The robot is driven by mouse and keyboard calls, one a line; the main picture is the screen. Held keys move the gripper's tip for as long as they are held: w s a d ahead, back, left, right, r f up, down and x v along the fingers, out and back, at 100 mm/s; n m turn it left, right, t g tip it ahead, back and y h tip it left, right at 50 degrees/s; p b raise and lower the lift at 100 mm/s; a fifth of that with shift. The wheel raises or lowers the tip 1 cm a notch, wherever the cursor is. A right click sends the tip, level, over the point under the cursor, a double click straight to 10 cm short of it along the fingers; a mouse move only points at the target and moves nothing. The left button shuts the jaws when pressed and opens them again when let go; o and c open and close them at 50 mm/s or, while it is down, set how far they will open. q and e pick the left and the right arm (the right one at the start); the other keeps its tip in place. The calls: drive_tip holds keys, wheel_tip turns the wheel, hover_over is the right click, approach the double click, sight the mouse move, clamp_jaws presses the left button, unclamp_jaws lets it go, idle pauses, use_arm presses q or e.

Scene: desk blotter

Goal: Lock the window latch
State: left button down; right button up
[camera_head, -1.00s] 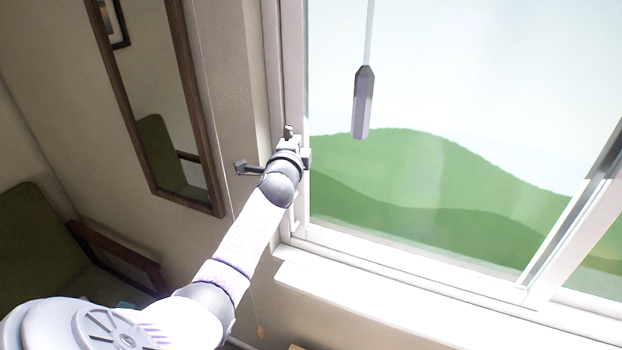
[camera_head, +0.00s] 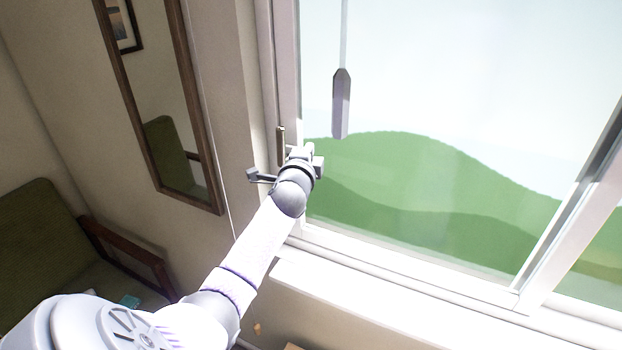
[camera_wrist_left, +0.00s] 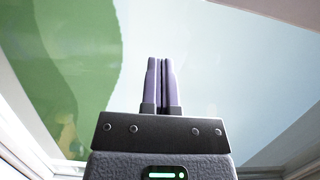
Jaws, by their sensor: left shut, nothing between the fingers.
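The window latch (camera_head: 281,146) shows in the head view as a small upright brownish lever on the left side of the window frame (camera_head: 289,60). The latch does not show there. I cannot tell whether the gripper touches it. My right gripper is not in view.
A grey pull weight (camera_head: 341,103) hangs on a cord in front of the glass. A wood-framed mirror (camera_head: 190,120) hangs on the wall at left. A green chair (camera_head: 45,235) stands at lower left. The white sill (camera_head: 380,305) runs below the window.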

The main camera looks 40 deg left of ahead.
use_arm(q)
drive_tip(key=a+v, duration=0.1)
drive_tip(key=v, duration=0.7)
drive_tip(key=shift+s+f, duration=0.2)
drive_tip(key=shift+s, duration=0.35)
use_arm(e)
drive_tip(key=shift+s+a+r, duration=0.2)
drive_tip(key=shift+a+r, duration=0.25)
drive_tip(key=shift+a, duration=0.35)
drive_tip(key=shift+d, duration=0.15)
